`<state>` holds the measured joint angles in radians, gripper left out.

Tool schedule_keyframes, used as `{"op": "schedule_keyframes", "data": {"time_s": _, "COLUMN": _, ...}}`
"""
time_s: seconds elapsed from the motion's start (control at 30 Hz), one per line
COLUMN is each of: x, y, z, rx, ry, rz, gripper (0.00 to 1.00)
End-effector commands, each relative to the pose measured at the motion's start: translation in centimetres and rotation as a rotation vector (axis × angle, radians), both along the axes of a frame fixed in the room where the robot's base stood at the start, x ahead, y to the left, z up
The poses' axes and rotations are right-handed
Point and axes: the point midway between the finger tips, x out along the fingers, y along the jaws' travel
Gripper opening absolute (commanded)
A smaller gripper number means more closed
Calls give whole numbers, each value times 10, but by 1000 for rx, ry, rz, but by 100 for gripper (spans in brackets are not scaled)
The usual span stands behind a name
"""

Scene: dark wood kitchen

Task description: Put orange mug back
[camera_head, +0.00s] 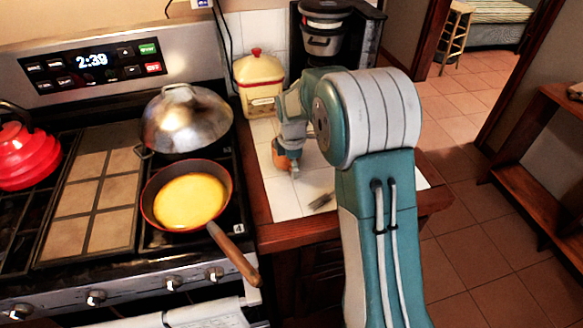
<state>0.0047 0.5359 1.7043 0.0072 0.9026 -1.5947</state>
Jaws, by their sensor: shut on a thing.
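The orange mug (282,161) shows as a small orange patch low at the end of my arm, over the white tiled counter right of the stove. My gripper (292,168) is shut on the mug and points down at the counter. My wrist and fingers hide much of the mug. I cannot tell whether the mug touches the tiles or hangs just above them.
A cream canister with a red lid (258,86) and a coffee maker (325,35) stand behind. A pan of yellow food (190,202), a domed pot (187,118) and a red kettle (25,155) sit on the stove. A small dark object (321,201) lies on the bare front tiles.

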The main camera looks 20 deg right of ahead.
Motion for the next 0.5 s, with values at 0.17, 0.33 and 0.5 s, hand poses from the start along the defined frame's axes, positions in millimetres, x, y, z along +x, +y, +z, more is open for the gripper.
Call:
{"op": "schedule_keyframes", "data": {"time_s": 0.17, "x": 0, "y": -1, "z": -6, "rx": 0, "ry": -2, "rz": -1, "gripper": 2}}
{"op": "schedule_keyframes", "data": {"time_s": 0.33, "x": 0, "y": 1, "z": -7, "rx": -1, "ry": -1, "rz": 0, "gripper": 2}}
{"op": "schedule_keyframes", "data": {"time_s": 0.5, "x": 0, "y": 1, "z": -8, "rx": -1, "ry": 0, "rz": 0, "gripper": 97}}
